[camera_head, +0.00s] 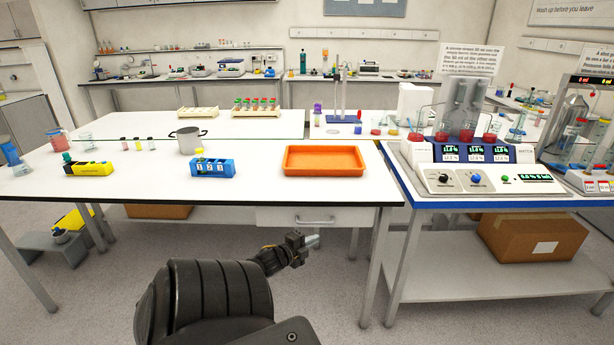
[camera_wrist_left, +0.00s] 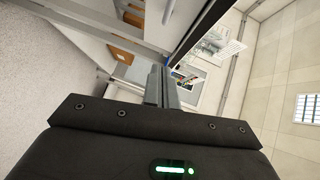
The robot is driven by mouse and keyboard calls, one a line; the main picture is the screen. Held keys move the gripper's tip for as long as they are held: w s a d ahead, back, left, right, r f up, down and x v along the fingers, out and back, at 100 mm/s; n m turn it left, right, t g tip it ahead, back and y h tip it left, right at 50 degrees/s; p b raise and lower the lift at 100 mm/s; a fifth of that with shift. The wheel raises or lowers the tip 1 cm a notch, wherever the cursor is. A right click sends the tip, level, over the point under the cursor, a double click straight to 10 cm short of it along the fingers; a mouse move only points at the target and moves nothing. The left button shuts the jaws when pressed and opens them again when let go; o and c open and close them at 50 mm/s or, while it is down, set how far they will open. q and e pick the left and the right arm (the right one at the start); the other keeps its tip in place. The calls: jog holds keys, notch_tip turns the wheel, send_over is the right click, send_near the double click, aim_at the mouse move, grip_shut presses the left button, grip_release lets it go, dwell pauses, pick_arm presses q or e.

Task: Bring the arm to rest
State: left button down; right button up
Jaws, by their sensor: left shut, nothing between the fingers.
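My left gripper (camera_head: 312,241) is in front of the white table's front edge and below its top, apart from it, pointing to the right in the head view. Its fingers are shut with nothing between them. In the left wrist view the two fingers (camera_wrist_left: 162,88) stand together, with the room tilted behind them. My dark left arm comes up from the bottom of the head view. My right gripper is in neither view.
The white table (camera_head: 250,180) bears an orange tray (camera_head: 324,160), a blue rack (camera_head: 212,168), a grey pot (camera_head: 188,140) and a yellow-black block (camera_head: 88,168). A bench with a juice machine (camera_head: 472,155) stands at the right. The floor before the table is clear around the gripper.

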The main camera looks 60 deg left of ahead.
pick_arm(q)
jog(key=shift+v, duration=1.2)
jog(key=shift+w+d, duration=0.1)
